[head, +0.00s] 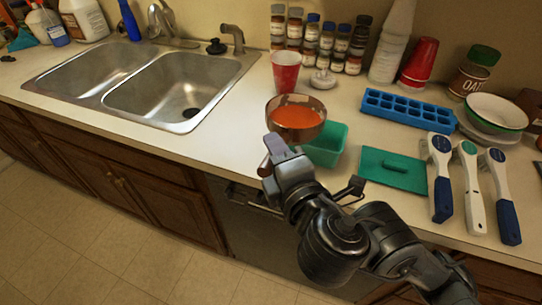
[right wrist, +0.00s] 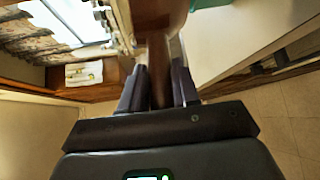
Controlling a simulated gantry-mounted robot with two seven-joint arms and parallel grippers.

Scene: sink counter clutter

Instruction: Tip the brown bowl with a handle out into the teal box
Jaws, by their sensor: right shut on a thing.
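The brown bowl (head: 278,104) with orange contents (head: 297,117) is in the head view, roughly level, and overlaps the back left of the teal box in the picture. My right gripper (head: 277,150) is shut on the bowl's handle. In the right wrist view the brown handle (right wrist: 158,75) runs between the two fingers (right wrist: 158,88) to the bowl (right wrist: 160,14) at the top. The teal box (head: 325,149) stands open on the counter, and part of it is hidden by the bowl. A teal corner (right wrist: 205,3) shows in the right wrist view. My left gripper is not in view.
A red cup (head: 286,75) stands behind the bowl. The double sink (head: 150,85) is to the left.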

